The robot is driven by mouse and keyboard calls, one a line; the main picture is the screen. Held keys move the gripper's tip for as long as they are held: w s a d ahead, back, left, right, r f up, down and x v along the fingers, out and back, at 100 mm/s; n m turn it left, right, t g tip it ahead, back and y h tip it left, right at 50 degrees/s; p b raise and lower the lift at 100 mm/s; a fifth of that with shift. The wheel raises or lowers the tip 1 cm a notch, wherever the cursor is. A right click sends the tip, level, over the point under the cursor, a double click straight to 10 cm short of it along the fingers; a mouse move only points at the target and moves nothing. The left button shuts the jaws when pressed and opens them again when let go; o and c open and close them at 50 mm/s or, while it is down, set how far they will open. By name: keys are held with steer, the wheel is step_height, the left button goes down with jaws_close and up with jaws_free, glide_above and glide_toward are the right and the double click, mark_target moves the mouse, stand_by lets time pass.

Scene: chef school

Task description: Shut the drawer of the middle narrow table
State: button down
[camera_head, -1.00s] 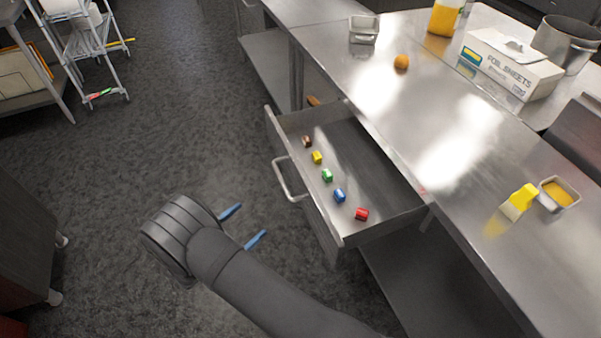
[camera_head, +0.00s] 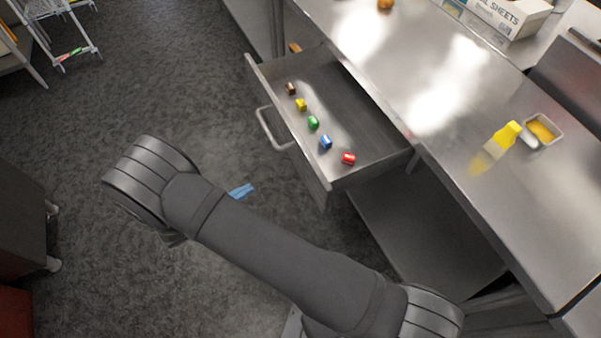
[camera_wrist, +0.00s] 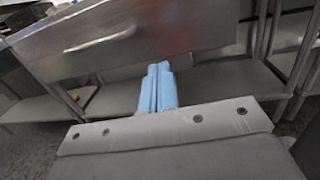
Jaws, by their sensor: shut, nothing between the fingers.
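The metal drawer (camera_head: 318,150) stands pulled out from the steel table (camera_head: 440,150), with its bar handle (camera_head: 268,130) on the front. Several small coloured blocks lie in a row inside it. My gripper (camera_head: 241,191) is shut and empty, with blue fingers, in front of the drawer's near end and apart from it in the head view. In the wrist view my gripper (camera_wrist: 157,86) points at the drawer front (camera_wrist: 150,35), which fills the upper part. The handle (camera_wrist: 100,42) shows there at the left. My arm hides part of the floor, not the drawer.
A yellow-capped bottle (camera_head: 500,143) and a small tray of yellow food (camera_head: 543,128) are on the tabletop. A lower shelf (camera_head: 430,225) lies under the table. A white cart (camera_head: 60,10) stands at the far left. The floor before the drawer is clear.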

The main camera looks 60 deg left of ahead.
steer(key=d+r+m+h, duration=0.1)
steer(key=d+h, duration=0.1)
steer(key=d, duration=0.1)
glide_toward(307, 176)
steer(key=w, duration=0.6)
steer(key=shift+w+r, duration=0.2)
steer(key=shift+w, duration=0.2)
steer(key=shift+w, duration=0.1)
steer(key=w, duration=2.6)
steer(key=shift+w, duration=0.85)
steer(key=shift+r, duration=0.1)
steer(key=shift+a, duration=0.1)
steer(key=s, duration=1.4)
steer(key=shift+s, duration=0.3)
